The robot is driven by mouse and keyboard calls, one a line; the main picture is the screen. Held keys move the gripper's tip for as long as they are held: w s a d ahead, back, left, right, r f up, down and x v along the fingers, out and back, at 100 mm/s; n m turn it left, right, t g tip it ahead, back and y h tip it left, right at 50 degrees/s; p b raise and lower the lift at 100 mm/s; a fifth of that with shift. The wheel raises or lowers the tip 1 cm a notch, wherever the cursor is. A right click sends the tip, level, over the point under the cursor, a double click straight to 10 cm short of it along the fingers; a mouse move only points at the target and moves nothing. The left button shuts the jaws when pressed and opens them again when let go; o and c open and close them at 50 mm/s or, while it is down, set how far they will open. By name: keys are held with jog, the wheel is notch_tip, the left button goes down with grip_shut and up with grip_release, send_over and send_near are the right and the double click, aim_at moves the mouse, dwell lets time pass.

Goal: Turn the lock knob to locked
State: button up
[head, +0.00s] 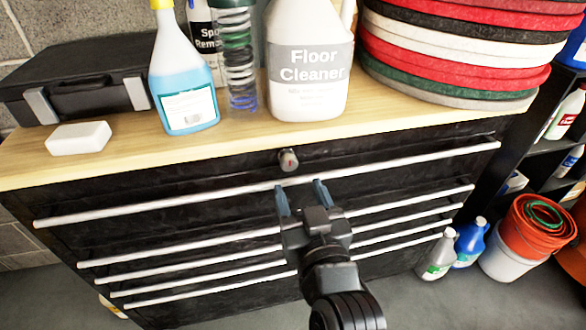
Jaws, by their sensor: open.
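The lock knob (289,161) is a small silver-grey knob on the black front of the drawer cabinet (130,190), just under the wooden top and above the top drawer's long handle. Its turn position is too small to tell. My gripper (302,196) is open and empty, its two blue-grey fingertips pointing up toward the knob. In the picture the fingertips are just below the knob, near the top drawer handle (400,164). The gripper appears apart from the knob, and nothing covers the knob.
On the wooden top (232,137) stand a black case (75,85), a white block (78,138), a blue spray bottle (184,85), a floor cleaner jug (308,65) and stacked buffer pads (455,50). Several silver drawer handles run across the front. Bottles and buckets (530,230) stand at the right.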

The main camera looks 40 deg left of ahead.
aim_at(290, 165)
jog(key=x, duration=0.6)
jog(key=shift+w+a+p, duration=0.15)
jog(key=shift+w+p, duration=0.05)
jog(key=shift+p, duration=0.15)
jog(key=shift+c, duration=0.2)
jog(key=c, duration=1)
